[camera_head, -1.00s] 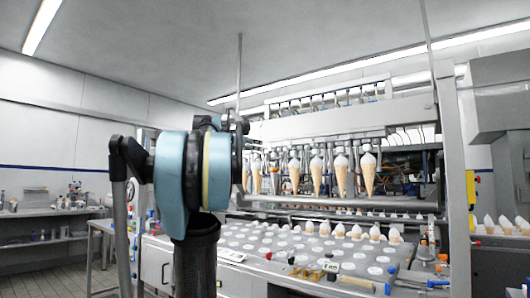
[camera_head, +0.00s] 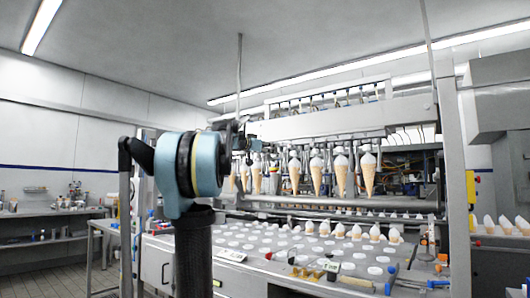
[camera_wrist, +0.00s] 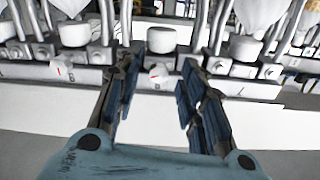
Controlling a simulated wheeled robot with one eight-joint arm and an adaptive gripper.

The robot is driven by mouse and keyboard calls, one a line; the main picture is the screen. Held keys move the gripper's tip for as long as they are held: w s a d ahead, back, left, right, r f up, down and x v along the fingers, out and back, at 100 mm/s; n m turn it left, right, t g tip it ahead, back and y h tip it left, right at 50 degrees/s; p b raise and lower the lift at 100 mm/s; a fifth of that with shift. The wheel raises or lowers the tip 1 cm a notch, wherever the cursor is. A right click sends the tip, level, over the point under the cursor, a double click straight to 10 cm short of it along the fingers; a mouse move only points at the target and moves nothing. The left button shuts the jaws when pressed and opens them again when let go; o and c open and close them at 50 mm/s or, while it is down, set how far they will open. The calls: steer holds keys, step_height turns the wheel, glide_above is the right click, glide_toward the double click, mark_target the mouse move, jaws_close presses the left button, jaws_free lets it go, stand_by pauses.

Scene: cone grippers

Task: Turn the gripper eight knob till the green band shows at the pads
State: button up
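In the wrist view, my gripper (camera_wrist: 160,62) is open, its two dark blue-padded fingers apart with nothing between the pads. A small white knob with a red mark (camera_wrist: 158,73) shows on the pale rail beyond, between the fingertips. Another red-marked knob (camera_wrist: 62,70) sits to the left, outside the left finger. The small characters by the knobs are too blurred to read surely, so I cannot tell which is number eight. No green band is visible. In the head view, my own arm hides most of the gripper, and the knobs are too small to make out.
Several cones (camera_head: 317,178) hang in a row from the machine's cone grippers. Below is a grey table with round white spots (camera_head: 262,251) and standing cones (camera_head: 375,233). Small tools (camera_head: 332,268) lie at its front edge. A machine upright (camera_head: 452,170) stands at the right.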

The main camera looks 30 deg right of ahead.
steer(key=shift+c, duration=0.2)
jaws_close()
steer(key=shift+n, duration=1.8)
